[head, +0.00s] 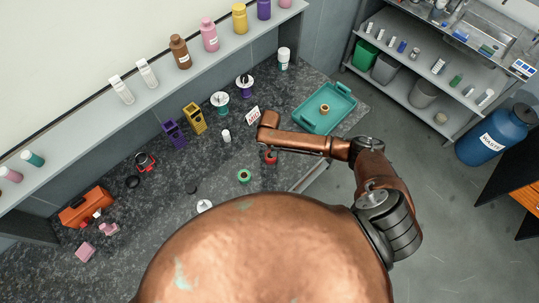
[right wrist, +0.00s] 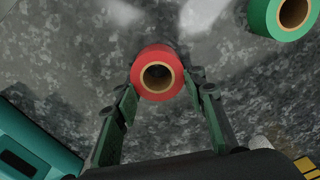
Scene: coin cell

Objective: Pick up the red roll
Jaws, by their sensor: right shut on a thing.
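The red roll (right wrist: 157,72) sits between the fingertips of my right gripper (right wrist: 160,90) in the right wrist view. The fingers touch it on both sides, and its tan core faces the camera. In the head view the red roll (head: 270,157) shows just below my right forearm, partly covered. My right gripper is mostly hidden under the arm there. I cannot tell whether the roll is resting on the dark counter (head: 160,215) or lifted. My left gripper is not in view.
A green roll (head: 244,176) lies close by on the counter.

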